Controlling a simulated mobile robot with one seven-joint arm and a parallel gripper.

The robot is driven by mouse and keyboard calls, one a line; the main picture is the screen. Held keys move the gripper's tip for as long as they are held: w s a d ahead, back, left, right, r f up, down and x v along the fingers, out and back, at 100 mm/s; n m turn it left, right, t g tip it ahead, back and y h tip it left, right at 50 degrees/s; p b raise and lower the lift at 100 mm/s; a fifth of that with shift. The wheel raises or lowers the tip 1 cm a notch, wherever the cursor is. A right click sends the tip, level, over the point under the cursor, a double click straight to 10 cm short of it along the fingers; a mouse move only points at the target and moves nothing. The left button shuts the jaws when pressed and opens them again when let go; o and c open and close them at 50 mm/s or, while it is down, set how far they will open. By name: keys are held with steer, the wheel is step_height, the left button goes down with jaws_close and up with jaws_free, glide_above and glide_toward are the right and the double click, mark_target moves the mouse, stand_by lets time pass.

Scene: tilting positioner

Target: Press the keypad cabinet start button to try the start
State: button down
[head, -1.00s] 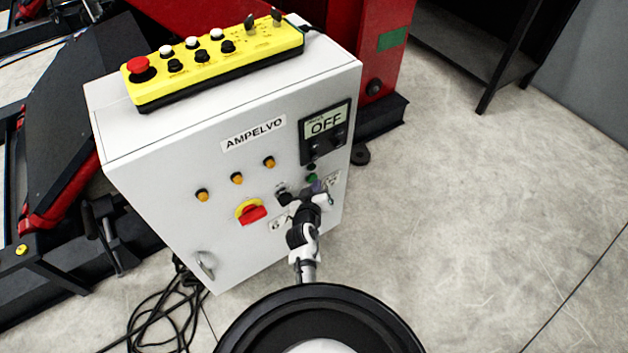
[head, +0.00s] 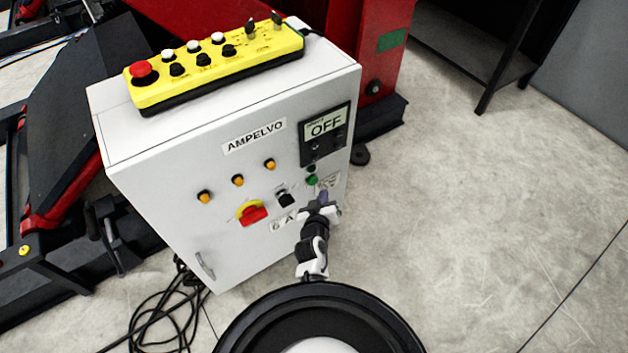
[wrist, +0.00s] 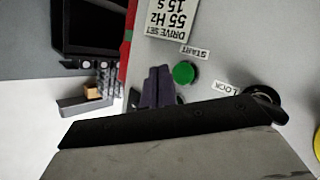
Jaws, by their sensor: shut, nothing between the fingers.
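The grey keypad cabinet (head: 150,190) stands upright, with its front face towards me. Its green start button (head: 312,180) is low on the right of the face, below the black display (head: 325,127), which reads OFF. In the wrist view the green button (wrist: 184,72) sits beside an upside-down START label (wrist: 195,51). My gripper (head: 323,198) is shut and empty, just below the button in the head view. In the wrist view its dark purple fingers (wrist: 157,86) are close to the left of the button. I cannot tell whether they touch the cabinet face.
A red and yellow rotary switch (head: 252,213) and a black selector (head: 286,198) are left of my gripper. A yellow pendant (head: 215,66) with a red stop button lies on top of the cabinet. Cables (head: 165,318) lie on the floor at lower left. The floor to the right is clear.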

steer(key=shift+s+d+p, duration=0.3)
steer(key=shift+s+d, duration=0.55)
steer(key=shift+s, duration=0.25)
